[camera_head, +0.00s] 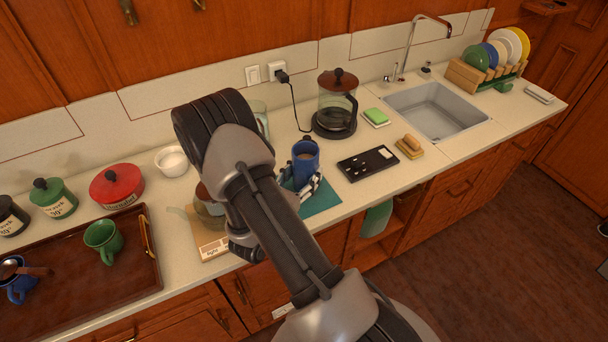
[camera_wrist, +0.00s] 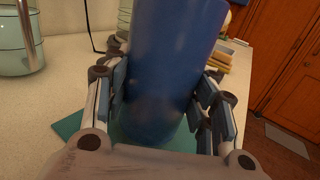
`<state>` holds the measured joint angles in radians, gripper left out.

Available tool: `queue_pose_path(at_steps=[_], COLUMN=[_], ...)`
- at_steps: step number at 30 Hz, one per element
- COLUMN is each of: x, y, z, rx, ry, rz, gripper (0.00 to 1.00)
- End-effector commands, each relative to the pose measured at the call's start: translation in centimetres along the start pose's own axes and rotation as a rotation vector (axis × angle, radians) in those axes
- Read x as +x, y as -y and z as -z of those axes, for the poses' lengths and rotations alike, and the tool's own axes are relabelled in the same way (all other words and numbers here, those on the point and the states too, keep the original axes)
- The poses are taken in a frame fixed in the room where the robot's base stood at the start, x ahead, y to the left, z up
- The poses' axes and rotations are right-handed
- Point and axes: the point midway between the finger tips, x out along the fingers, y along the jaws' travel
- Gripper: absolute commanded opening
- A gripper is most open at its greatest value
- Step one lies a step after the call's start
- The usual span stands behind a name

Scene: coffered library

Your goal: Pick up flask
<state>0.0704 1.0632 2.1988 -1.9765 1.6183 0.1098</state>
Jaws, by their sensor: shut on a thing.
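I cannot tell whether the flask's base touches the mat.
A black coffee maker (camera_head: 336,105) stands behind the flask. A dark flat device (camera_head: 367,163) and sponges (camera_head: 409,146) lie to the right, before the sink (camera_head: 435,108). A glass teapot (camera_head: 208,212) stands left, partly behind my arm. A brown tray (camera_head: 60,285) lies far left.

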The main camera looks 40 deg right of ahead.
Motion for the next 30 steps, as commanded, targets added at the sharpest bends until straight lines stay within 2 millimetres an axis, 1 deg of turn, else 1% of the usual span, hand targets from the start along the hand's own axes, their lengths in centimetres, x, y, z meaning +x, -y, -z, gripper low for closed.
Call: queue_pose_path(at_steps=[1, 8, 30], x=[0.0, 0.0, 0.0], y=[0.0, 0.0, 0.0], z=[-0.8, -3.4, -12.6], rx=[0.003, 0.003, 0.004], ry=[0.003, 0.002, 0.002], rz=[0.0, 0.0, -0.001], gripper=[0.18, 0.18, 0.18])
